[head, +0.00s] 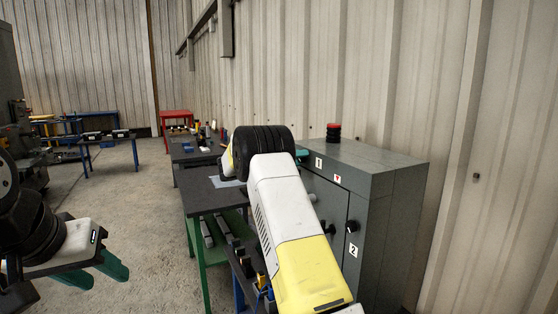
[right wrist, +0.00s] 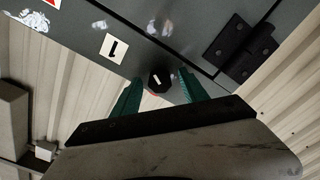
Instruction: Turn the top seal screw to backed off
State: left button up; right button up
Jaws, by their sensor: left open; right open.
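The top seal screw looks like a black round head with a white mark (right wrist: 160,79), beside the label 1 (right wrist: 114,48) in the right wrist view. My right gripper (right wrist: 160,92) is open, with one teal finger on either side of the screw head. I cannot tell whether the fingers touch it. In the head view the right gripper (head: 302,153) is mostly hidden behind my arm, at the upper front of the grey enclosure (head: 391,195), and the screw is hidden. My left gripper (head: 107,277) is open and empty at the lower left, away from the enclosure.
A black hinge (right wrist: 240,48) is close to the right finger. A red-and-black stack (head: 333,132) stands on the enclosure. Lower on its front are a black knob (head: 352,226) and label 2 (head: 353,250). A dark-topped green table (head: 206,200) stands left of it.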

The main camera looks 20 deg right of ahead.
grip_shut()
jog(key=shift+n, duration=0.3)
jog(key=n, duration=0.5)
jog(key=shift+n, duration=0.3)
jog(key=n, duration=1.7)
jog(key=shift+n, duration=0.3)
